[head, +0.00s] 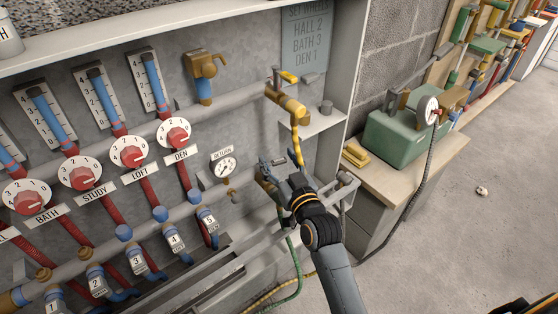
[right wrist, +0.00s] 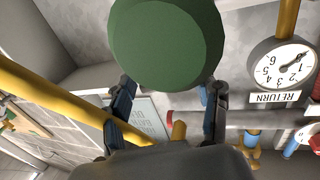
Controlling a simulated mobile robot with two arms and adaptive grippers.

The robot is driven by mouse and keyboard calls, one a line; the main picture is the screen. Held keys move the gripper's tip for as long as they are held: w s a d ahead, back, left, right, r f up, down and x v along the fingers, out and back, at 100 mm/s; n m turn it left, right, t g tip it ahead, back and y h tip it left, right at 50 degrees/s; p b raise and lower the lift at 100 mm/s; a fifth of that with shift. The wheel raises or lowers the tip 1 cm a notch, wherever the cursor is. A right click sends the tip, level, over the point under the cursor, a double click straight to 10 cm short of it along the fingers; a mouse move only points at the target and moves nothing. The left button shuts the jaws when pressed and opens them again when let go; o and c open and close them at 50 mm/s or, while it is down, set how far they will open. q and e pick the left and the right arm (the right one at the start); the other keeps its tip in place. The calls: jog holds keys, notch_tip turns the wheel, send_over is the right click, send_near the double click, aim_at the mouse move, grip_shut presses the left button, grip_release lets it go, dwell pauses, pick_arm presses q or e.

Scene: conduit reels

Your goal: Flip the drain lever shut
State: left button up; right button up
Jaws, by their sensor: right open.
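My right gripper (head: 281,163) is open beside a brass valve (head: 264,184) at the right end of the lower pipe, which it partly hides. In the right wrist view, a large green rounded end (right wrist: 167,45) shows close up at my open fingers (right wrist: 169,100); I cannot tell if they touch it or if it is the drain lever's grip. A green hose (head: 294,258) hangs below that valve. A yellow lever (head: 289,77) sits on the upper brass valve (head: 287,104). My left gripper is not in view.
A yellow hose (head: 297,146) hangs close to my right gripper and crosses the wrist view (right wrist: 60,97). The return gauge (head: 223,167) is left of the gripper. A green box (head: 394,138) stands on the bench at right. Floor is open at far right.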

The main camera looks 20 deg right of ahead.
jog(key=c, duration=1.2)
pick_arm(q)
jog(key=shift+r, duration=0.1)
pick_arm(e)
jog(key=shift+r, duration=0.1)
jog(key=shift+w+n+y+p, duration=0.2)
jog(key=shift+n+y+p, duration=0.25)
jog(key=shift+y, duration=0.35)
jog(key=shift+w+n+y, duration=0.1)
jog(key=shift+n+y, duration=0.2)
jog(key=shift+n, duration=0.05)
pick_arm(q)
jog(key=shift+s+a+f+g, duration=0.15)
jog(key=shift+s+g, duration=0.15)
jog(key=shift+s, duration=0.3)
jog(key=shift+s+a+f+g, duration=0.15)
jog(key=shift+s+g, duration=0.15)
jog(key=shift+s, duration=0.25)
pick_arm(e)
jog(key=shift+w+a+n+g+y, duration=0.1)
jog(key=shift+w+n+g+y, duration=0.2)
jog(key=shift+n+g+y, duration=0.7)
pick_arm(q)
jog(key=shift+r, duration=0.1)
pick_arm(e)
jog(key=shift+t+y, duration=0.3)
jog(key=shift+t, duration=0.1)
jog(key=o, duration=1.2)
